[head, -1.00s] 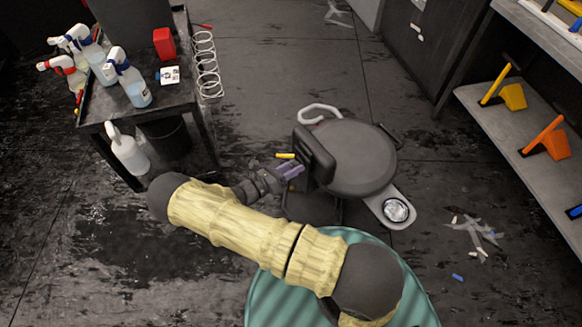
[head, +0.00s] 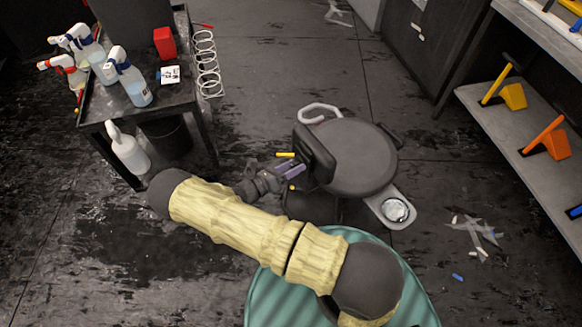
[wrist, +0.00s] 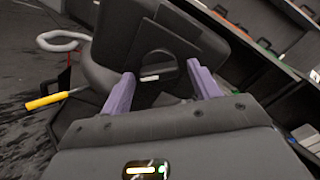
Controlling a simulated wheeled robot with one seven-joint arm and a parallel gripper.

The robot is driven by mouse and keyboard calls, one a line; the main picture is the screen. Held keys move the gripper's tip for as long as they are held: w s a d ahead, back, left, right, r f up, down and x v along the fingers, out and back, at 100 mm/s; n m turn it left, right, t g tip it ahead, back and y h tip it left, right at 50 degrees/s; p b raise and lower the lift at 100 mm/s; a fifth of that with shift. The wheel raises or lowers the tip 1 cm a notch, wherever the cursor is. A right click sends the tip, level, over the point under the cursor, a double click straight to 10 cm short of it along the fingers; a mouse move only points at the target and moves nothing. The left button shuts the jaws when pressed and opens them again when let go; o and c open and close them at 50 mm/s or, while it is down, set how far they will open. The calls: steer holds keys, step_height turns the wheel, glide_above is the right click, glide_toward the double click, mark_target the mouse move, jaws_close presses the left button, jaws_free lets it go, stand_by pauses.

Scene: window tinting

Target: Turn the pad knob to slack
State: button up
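The pad knob (wrist: 160,65) is a dark round knob with a pale mark at its lower edge. It sits on the black pad (wrist: 140,30) of the stool, which stands upright at the seat's left side in the head view (head: 317,155). My gripper (wrist: 160,82) has two purple fingers, spread apart, one on either side of the knob in the wrist view. Gaps show between fingers and knob, so it looks open; depth to the knob is hard to judge. In the head view my gripper (head: 293,172) is close to the pad's left face, and the knob is hidden.
A yellow-gripped lever (wrist: 48,101) sticks out left of the pad. The round stool seat (head: 360,160) is behind the pad, with a small tray (head: 394,210) at its right. A cart (head: 150,110) with spray bottles stands left; shelves (head: 520,110) stand right.

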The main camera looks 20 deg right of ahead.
steer(key=b+v, duration=0.1)
steer(key=v, duration=1.6)
steer(key=shift+a, duration=0.15)
steer(key=shift+s, duration=0.1)
